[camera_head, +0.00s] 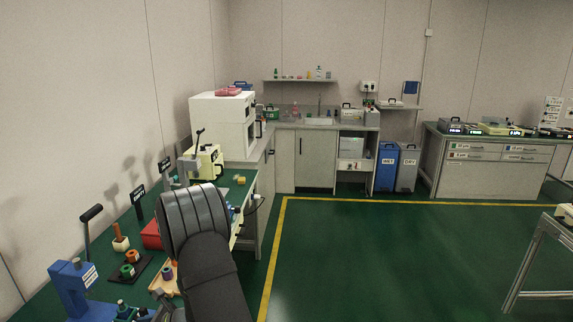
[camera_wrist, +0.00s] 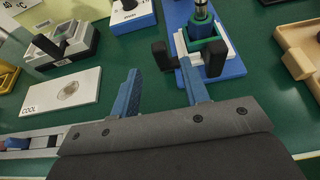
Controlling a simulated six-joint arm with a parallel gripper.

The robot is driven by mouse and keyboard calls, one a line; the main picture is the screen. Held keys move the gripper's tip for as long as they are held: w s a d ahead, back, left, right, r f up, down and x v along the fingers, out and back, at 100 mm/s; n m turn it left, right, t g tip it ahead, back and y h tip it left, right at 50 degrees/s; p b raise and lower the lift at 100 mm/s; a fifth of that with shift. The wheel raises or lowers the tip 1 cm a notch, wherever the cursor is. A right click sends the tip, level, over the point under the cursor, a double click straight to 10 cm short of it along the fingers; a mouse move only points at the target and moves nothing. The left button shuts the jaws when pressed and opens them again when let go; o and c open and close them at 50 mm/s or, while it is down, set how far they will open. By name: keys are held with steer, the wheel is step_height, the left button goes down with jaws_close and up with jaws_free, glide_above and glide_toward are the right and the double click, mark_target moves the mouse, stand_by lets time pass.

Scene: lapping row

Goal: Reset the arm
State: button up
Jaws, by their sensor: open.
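My gripper (camera_wrist: 162,84) shows in the wrist view as two blue fingers spread apart, with nothing between them. It is over the green bench top (camera_wrist: 150,45). A blue fixture (camera_wrist: 226,68) with a green and white block, a metal cylinder and black clamp pads is just beyond the right finger. I cannot tell whether that finger touches it. In the head view my dark arm crosses the near bench, and my gripper cannot be made out there.
A white plate marked COOL (camera_wrist: 62,92) lies left of my gripper, and a tan tray (camera_wrist: 285,38) lies right. In the head view, a blue lever press (camera_head: 73,288) and a red box (camera_head: 151,236) stand left of my arm. The green floor (camera_head: 380,255) is open at right.

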steer(key=v, duration=1.1)
steer(key=x, duration=1.8)
steer(key=a, duration=0.4)
steer(key=shift+r, duration=0.1)
steer(key=shift+a, duration=0.7)
steer(key=d, duration=0.6)
steer(key=v, duration=1.5)
steer(key=shift+d, duration=0.3)
steer(key=shift+a+r, duration=0.1)
